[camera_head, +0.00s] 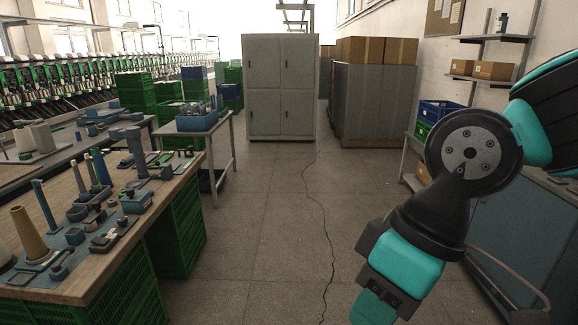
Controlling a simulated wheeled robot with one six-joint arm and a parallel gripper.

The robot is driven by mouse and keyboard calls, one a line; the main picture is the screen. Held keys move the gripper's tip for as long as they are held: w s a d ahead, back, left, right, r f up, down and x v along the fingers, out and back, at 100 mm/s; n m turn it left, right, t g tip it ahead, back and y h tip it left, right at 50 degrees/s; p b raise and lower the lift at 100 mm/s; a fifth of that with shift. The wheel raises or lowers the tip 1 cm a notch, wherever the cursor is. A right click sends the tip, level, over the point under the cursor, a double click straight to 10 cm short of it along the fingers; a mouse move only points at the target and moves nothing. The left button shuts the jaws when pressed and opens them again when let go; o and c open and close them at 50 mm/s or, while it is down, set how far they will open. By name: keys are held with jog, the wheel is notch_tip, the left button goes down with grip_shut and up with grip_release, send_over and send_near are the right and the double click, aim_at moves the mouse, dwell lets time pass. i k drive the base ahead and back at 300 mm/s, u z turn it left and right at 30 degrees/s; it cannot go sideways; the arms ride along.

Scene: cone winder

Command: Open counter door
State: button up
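A counter with a blue-grey front (525,240) stands at the lower right, partly hidden behind my teal and black arm. Its front panel looks shut as far as it shows. A thin curved grey bar or cable runs in front of its lower part; I cannot tell whether it is a handle. My arm reaches down from the right edge to the bottom edge.
A wooden workbench (165,200) with tools, cones and green crates below is at left. A tall grey cabinet (281,85), its doors shut, stands at the back. Boxes (362,50) top a grey enclosure beside it. The middle floor is clear except for a thin dark line, a cable or crack.

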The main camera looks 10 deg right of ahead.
aim_at(526, 226)
jog(key=z, duration=0.45)
jog(key=i, duration=2.1)
jog(key=z, duration=0.95)
jog(key=i, duration=1.25)
jog(key=z, duration=0.35)
